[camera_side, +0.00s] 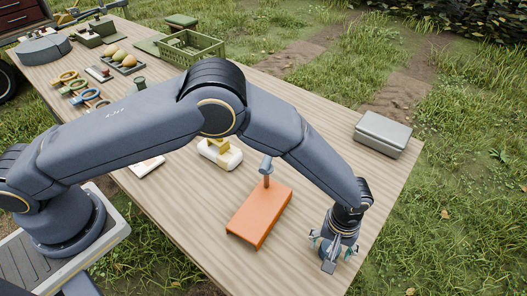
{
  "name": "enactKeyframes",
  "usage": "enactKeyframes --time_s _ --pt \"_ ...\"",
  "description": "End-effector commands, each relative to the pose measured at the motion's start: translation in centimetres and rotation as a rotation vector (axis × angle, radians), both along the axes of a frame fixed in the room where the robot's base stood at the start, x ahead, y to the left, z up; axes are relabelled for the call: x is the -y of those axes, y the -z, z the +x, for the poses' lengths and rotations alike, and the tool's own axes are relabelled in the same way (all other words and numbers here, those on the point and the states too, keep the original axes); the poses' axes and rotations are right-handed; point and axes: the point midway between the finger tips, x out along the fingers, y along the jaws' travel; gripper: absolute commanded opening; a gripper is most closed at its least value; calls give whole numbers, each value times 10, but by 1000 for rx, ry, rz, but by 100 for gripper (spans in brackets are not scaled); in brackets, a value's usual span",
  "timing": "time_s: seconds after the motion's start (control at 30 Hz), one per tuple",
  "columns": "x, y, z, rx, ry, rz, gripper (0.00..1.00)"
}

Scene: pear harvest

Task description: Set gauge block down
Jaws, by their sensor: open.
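A closed grey case (382,134) sits at the right edge. A white block with a yellow top (219,153) stands partly behind my arm. Ring-handled tools (78,88), a tray of pears (124,62) and a green crate (190,46) fill the far end. Grass surrounds the table.

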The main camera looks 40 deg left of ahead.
Motion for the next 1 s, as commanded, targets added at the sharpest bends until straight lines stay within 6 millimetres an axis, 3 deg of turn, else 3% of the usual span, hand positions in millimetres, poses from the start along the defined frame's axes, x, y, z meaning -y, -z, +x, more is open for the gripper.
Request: enactKeyframes --time_s 0.1,0.23,0.7,1.0 --pt "0 -1 0 0 -1 -1 76" --pt "1 -19 1 3 0 -3 76" --pt "2 -135 -3 2 0 -3 76" --pt "-4 -174 -1 6 0 -6 76"
